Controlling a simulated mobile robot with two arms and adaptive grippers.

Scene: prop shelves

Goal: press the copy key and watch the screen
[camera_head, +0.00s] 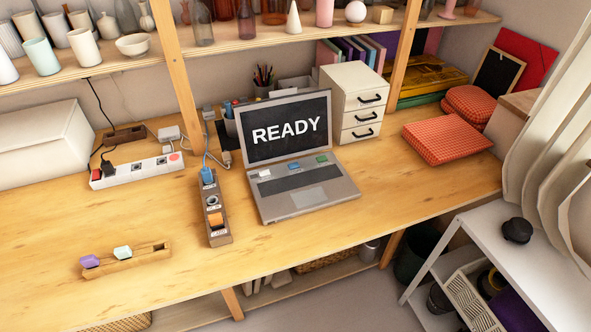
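A grey laptop (305,190) stands open on the wooden table. Its dark screen (286,128) reads "READY" in white capitals. Three coloured keys sit in a row at the top of its keyboard deck: a white key (264,173) at left, a blue key (293,166) in the middle and a green key (321,158) at right. Any lettering on them is too small to read, so I cannot tell which is the copy key. Neither of my grippers is in view.
A brown strip (215,226) with a blue plug and orange switch lies left of the laptop. A wooden rack (126,260) with purple and mint pieces lies front left. A white drawer box (354,92) stands behind right. The table front is mostly clear.

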